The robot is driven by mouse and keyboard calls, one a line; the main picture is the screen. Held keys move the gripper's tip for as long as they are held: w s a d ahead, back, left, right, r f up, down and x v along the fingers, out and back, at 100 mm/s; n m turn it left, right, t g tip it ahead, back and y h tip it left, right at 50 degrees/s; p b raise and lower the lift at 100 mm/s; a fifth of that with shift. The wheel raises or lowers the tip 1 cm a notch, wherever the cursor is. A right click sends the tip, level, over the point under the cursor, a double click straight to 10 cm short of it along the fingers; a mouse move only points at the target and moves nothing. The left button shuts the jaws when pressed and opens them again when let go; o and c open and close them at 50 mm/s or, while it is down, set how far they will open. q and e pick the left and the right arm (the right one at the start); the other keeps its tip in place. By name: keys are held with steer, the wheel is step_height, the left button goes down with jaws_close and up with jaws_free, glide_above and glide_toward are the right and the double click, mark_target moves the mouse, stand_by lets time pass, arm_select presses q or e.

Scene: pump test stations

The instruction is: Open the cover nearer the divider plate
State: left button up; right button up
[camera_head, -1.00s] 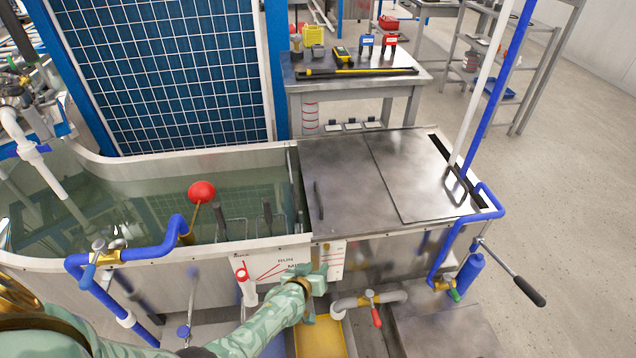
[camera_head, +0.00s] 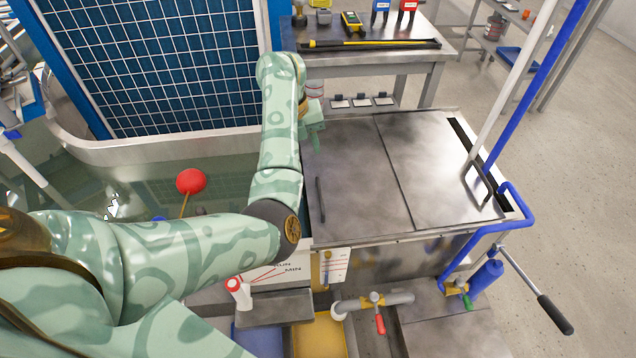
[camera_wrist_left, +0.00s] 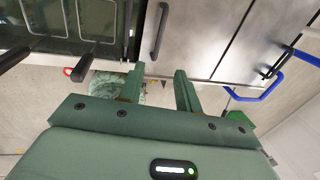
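Two flat steel covers lie shut side by side on the right part of the tank. The left cover (camera_head: 355,165) has a dark bar handle (camera_head: 320,198) near its left edge, beside the open water. The right cover (camera_head: 430,160) has a bent handle at its right. My left gripper (camera_head: 314,128) is above the back left of the left cover, apart from its handle. In the left wrist view its fingers (camera_wrist_left: 158,88) are spread and empty, with the handle (camera_wrist_left: 160,30) beyond them. My left arm hides the divider plate area in the head view. My right gripper is not in view.
A red ball float (camera_head: 191,181) stands in the open water at left. A blue pipe (camera_head: 515,205) and a black-ended lever (camera_head: 555,315) are at the right. A table (camera_head: 425,60) with tools stands behind. The cover tops are clear.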

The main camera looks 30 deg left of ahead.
mark_target(320, 193)
arm_select(q)
steer(key=b+x, duration=0.9)
steer(key=x, duration=0.6)
steer(key=shift+s+f, duration=0.15)
steer(key=shift+f, duration=0.25)
steer(key=shift+d+f+b, duration=0.1)
steer(key=shift+f+b, duration=0.2)
steer(key=shift+f, duration=0.1)
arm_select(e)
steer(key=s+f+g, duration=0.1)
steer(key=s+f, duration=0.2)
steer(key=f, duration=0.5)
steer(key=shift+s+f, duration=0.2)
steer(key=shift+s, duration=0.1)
arm_select(q)
jaws_close()
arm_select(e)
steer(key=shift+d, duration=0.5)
